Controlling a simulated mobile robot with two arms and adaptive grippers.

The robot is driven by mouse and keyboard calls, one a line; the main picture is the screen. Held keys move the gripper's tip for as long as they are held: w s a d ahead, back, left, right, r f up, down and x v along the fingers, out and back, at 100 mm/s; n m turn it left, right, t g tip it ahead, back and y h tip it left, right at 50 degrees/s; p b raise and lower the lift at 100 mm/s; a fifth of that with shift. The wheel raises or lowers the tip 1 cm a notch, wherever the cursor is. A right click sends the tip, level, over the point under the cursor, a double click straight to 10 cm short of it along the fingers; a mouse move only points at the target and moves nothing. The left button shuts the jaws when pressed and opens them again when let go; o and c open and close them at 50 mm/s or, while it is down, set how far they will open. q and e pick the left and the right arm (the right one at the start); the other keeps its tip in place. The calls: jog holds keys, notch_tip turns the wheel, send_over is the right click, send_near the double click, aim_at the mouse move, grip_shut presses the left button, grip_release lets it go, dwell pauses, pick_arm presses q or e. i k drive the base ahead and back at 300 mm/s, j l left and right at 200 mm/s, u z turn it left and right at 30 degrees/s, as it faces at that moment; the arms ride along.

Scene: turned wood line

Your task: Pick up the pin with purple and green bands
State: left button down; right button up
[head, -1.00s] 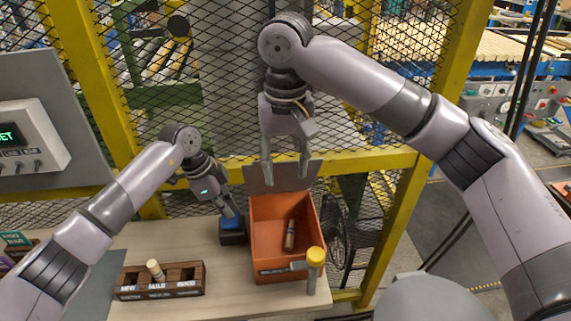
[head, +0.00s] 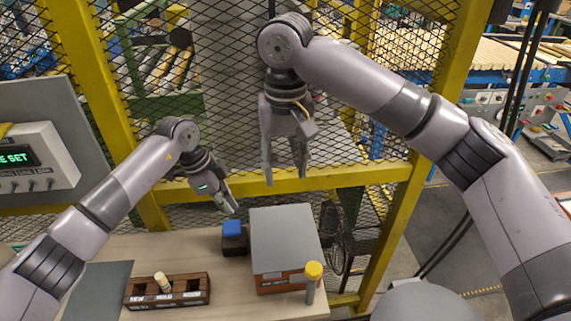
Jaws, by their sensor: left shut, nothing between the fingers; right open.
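No pin with purple and green bands can be made out now. A grey lid (head: 284,236) lies over the orange bin (head: 270,286) and hides its inside, where a banded wooden pin lay earlier. A pale pin (head: 163,282) stands tilted in the dark wooden rack (head: 140,296); I see no purple or green on it. My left gripper (head: 230,206) is shut and empty, just above the blue-topped block (head: 234,228) left of the bin. My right gripper (head: 286,172) is open and empty, pointing down above and behind the bin.
A post with a yellow cap (head: 313,271) stands at the bin's front right corner. A yellow-framed mesh fence (head: 340,178) runs behind the table. A grey display box (head: 30,160) is at the left. The table (head: 110,250) is bare between the rack and the fence.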

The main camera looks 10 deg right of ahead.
aim_at(159, 277)
jog(key=k, duration=1.5)
